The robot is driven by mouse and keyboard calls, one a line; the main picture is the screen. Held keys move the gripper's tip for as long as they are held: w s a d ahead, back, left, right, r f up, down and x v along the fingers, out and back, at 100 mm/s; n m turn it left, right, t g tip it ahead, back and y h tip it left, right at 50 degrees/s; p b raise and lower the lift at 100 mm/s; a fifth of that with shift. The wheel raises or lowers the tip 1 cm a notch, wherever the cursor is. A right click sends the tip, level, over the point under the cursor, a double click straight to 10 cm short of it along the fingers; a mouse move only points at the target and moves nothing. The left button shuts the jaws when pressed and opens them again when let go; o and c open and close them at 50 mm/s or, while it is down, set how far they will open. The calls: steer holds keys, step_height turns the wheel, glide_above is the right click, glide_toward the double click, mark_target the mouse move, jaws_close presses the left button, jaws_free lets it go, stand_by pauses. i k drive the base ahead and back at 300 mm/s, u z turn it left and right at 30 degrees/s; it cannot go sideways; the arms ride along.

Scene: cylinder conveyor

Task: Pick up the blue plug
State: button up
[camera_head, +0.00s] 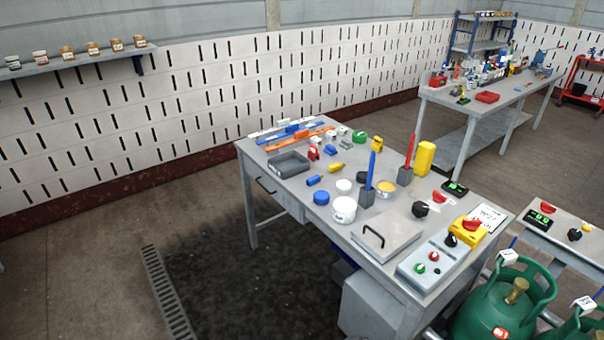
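Several small blue things lie on the grey workbench (275,205). A small blue piece (313,180) lies on its side near the left edge, in front of the grey tray. A round blue cap-like piece (321,198) lies just nearer, beside a white tub. Another small blue piece (302,134) lies farther back, by the orange and blue strips. At this size I cannot tell for sure which is the blue plug. My gripper is not in view.
A grey open tray (288,164), a white tub (344,210) and upright blue (371,168) and red (411,148) tools stand on the bench. A flat box with a black handle (387,237) lies nearer. Green gas cylinders (505,305) stand at front right.

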mark_target(311, 181)
steer(key=i, duration=0.2)
steer(key=u, duration=0.1)
steer(key=k, duration=1.35)
steer(key=u, duration=0.55)
steer(key=i, duration=1.05)
steer(key=u, duration=0.85)
steer(key=i, duration=1.4)
steer(key=u, duration=0.1)
